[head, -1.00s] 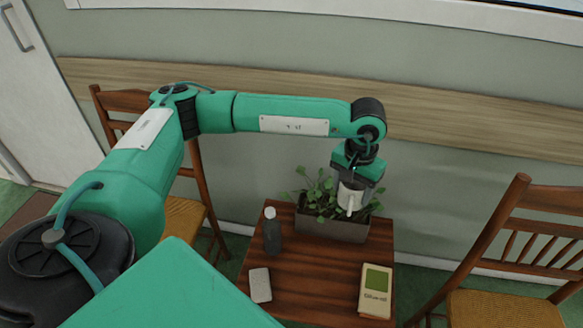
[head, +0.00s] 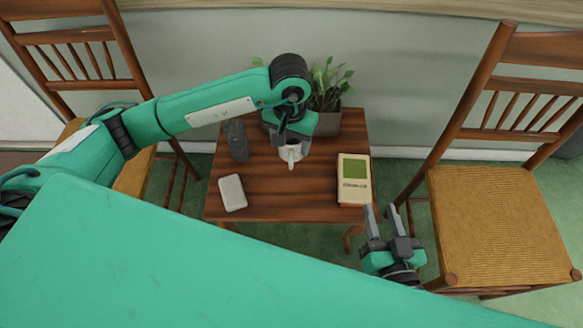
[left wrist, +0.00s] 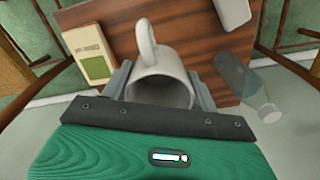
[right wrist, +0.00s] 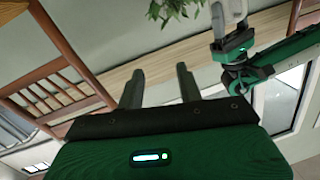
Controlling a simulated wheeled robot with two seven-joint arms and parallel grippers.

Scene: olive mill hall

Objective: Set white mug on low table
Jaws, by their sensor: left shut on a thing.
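The white mug (head: 291,155) is held in my left gripper (head: 290,138), over the middle of the low wooden table (head: 290,200). In the left wrist view the mug (left wrist: 160,88) sits between the two fingers, its handle pointing away from the palm, with the tabletop (left wrist: 190,25) behind it. I cannot tell whether the mug's base touches the table. My right gripper (head: 384,215) is open and empty by the table's front right corner. Its fingers (right wrist: 158,82) also show apart in the right wrist view.
A dark bottle (head: 237,142) stands at the table's left, with a pale rounded device (head: 232,192) in front. A cream and green box (head: 354,178) lies at the right, a planter (head: 326,125) at the back. Chairs flank the table. The front middle of the tabletop is clear.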

